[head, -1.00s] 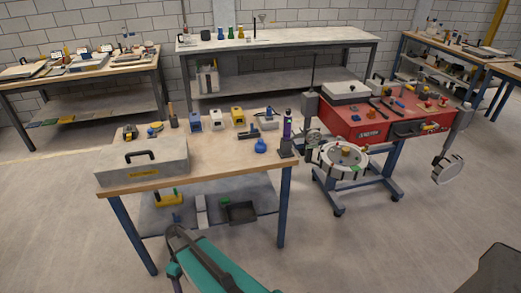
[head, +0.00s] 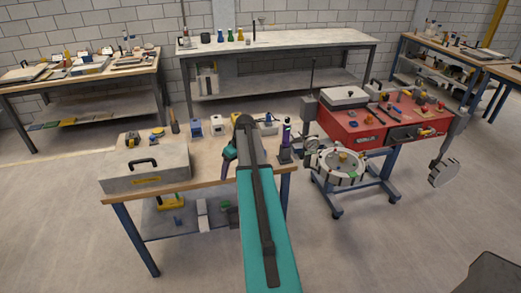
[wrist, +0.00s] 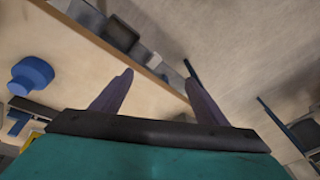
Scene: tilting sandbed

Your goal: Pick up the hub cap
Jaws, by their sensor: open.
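In the wrist view, a round, stepped blue piece (wrist: 32,75) stands on the wooden table top (wrist: 75,62) at the left; it may be the hub cap, but I cannot be sure. My gripper (wrist: 158,82) is open, with two dark purple fingers apart and nothing between them. The fingers show across the table's edge, to the right of the blue piece and apart from it. In the head view, my arm reaches over the front table, hiding the spot where the blue piece stood and most of my gripper.
A grey case (head: 145,168) stands at the table's left. A dark upright tool on a stand (head: 285,145) is just right of my arm. Several small devices line the back. A red cart (head: 350,130) with a round white drum (head: 336,167) stands at the right.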

